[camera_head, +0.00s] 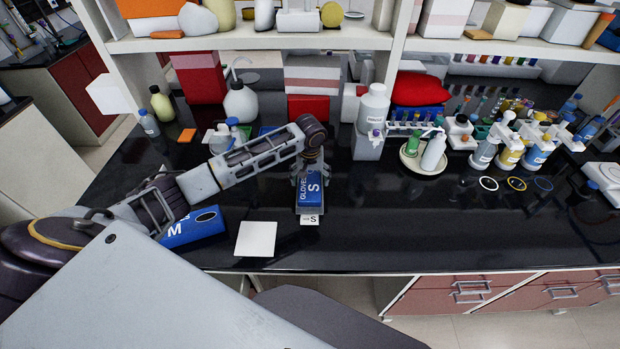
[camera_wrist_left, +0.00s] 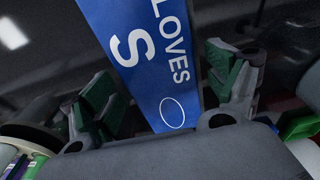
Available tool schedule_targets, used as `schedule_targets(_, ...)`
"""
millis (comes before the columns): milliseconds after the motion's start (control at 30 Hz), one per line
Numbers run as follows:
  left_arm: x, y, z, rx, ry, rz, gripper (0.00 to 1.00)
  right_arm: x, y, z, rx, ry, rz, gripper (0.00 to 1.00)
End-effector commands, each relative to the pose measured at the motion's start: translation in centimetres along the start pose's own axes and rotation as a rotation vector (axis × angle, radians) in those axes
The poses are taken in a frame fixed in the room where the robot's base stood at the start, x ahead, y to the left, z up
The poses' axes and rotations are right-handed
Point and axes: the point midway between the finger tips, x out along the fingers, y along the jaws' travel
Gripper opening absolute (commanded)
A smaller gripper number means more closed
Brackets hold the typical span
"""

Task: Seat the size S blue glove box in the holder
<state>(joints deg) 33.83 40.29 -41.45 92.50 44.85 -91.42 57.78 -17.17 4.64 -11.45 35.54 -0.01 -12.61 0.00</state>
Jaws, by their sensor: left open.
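The size S blue glove box (camera_head: 312,192) stands on the dark bench with its "S" face toward the bench front. A small holder (camera_head: 310,219) with an arrow and "S" label shows just below its front edge; the rest of the holder is hidden. I cannot tell how deep the box sits in it. My left gripper (camera_head: 311,168) is right at the top of the box. In the left wrist view, its green-padded fingers (camera_wrist_left: 166,92) are spread on either side of the blue box (camera_wrist_left: 146,48), with gaps showing. My right gripper is not in view.
A blue box marked "M" (camera_head: 194,230) lies left, partly behind my left arm. A white square plate (camera_head: 256,239) lies between it and the S box. Bottles and red boxes (camera_head: 308,107) stand behind.

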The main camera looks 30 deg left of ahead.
Motion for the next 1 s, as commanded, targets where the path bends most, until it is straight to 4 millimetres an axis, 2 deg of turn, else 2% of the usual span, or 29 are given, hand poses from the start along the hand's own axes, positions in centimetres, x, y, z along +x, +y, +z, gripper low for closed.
schedule_targets(167, -0.3, 0.0, -0.1, 0.000, 0.001, 0.000, 0.88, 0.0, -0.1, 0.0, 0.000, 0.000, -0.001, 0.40)
schedule_targets(367, -1.6, 0.1, -0.1, 0.000, 0.002, 0.001, 0.88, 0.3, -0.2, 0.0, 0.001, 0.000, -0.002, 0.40)
schedule_targets(1000, -10.4, 0.1, -0.1, 0.000, 0.002, 0.002, 0.88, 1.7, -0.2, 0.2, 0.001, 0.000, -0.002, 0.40)
